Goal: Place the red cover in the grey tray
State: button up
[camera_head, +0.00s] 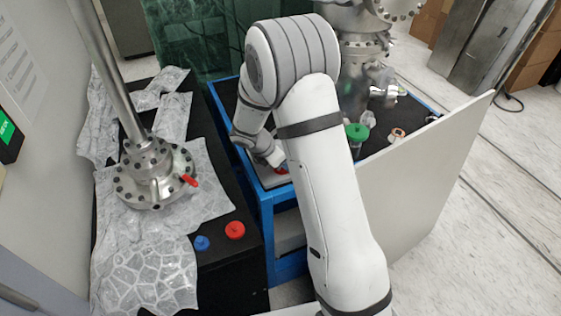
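A red cover (235,230) lies on the black table at the lower left, next to a blue cover. Another red piece (281,170) shows in part under my gripper, at the near left corner of the blue-framed cart. A small edge of what looks like the grey tray (268,180) shows there, mostly hidden by my arm. My gripper (277,160) points down, low over this red piece. Its fingertips are small and partly hidden, so I cannot tell whether they are open or touch the red piece.
A metal flange with a tall tube (150,180) stands on crumpled foil, with a red part at its side. The blue cover (201,243) lies nearby. A green-topped item (357,132) and a copper ring (397,135) are on the cart. A pale panel (425,180) stands at right.

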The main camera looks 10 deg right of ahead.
jog(key=shift+r, duration=0.1)
jog(key=o, duration=0.7)
jog(key=shift+c, duration=0.2)
jog(key=v, duration=1.2)
jog(key=s+d+r+m+y, duration=0.2)
jog(key=s+r+m, duration=0.1)
jog(key=s+m, duration=0.4)
jog(key=s+d+r+m+y, duration=0.2)
jog(key=s+r+m, duration=0.1)
jog(key=s+m, duration=0.5)
jog(key=s+d+r+m+y, duration=0.2)
jog(key=s+r+m, duration=0.1)
jog(key=s+m, duration=0.4)
jog(key=s, duration=0.3)
jog(key=shift+s+d+r, duration=0.2)
jog(key=shift+d+r, duration=0.1)
jog(key=shift+r, duration=0.05)
